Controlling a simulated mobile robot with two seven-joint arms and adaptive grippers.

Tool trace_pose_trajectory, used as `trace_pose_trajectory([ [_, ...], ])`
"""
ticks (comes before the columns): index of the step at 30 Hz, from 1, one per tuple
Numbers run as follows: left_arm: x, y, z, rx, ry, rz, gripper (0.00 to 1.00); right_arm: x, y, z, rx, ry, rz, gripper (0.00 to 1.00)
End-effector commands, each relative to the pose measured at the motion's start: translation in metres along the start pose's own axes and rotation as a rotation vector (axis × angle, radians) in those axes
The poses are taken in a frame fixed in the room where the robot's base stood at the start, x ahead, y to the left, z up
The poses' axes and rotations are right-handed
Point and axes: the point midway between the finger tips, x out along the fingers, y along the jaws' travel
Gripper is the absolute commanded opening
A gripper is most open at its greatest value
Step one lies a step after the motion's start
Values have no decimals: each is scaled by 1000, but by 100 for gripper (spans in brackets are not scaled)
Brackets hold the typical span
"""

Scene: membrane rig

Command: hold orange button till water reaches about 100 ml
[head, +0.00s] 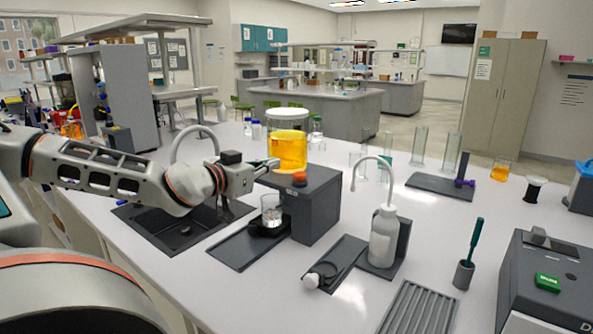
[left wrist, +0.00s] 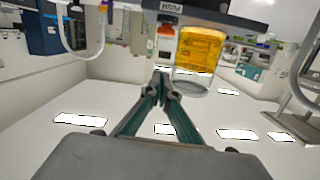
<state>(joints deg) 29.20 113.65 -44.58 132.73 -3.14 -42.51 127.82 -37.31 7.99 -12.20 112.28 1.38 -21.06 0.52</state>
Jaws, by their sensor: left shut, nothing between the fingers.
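The orange button (head: 300,178) sits on top of a dark box (head: 318,205); it also shows in the left wrist view (left wrist: 166,31), near a "PUSH" label. My left gripper (head: 262,168) is shut and empty, just left of the button at about its height, apart from it in the picture. Its closed fingertips (left wrist: 161,76) point toward the button in the wrist view. A jar of orange-yellow liquid (head: 287,150) stands on the box behind the button. A small clear beaker (head: 271,208) stands in front of the box; its water level is too small to read. My right gripper is out of view.
A dark sink (head: 178,228) with a curved tap lies below my left arm. A white wash bottle (head: 383,238) stands right of the box. A black tray (head: 240,246) lies under the beaker. Glass cylinders (head: 419,145) stand farther back. The front bench is partly clear.

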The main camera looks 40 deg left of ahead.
Motion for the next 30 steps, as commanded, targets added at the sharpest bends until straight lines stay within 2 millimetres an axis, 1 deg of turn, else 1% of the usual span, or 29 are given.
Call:
trace_pose_trajectory([
  [5,2,0,0,0,-1,0,0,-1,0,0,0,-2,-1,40],
  [8,7,0,0,0,-1,1,0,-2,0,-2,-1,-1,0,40],
  [21,52,-1,1,-4,-3,-1,0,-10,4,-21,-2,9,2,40],
  [26,66,2,1,-2,-3,3,0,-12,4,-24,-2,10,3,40],
  [30,77,0,1,-2,-2,-1,0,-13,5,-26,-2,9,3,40],
])
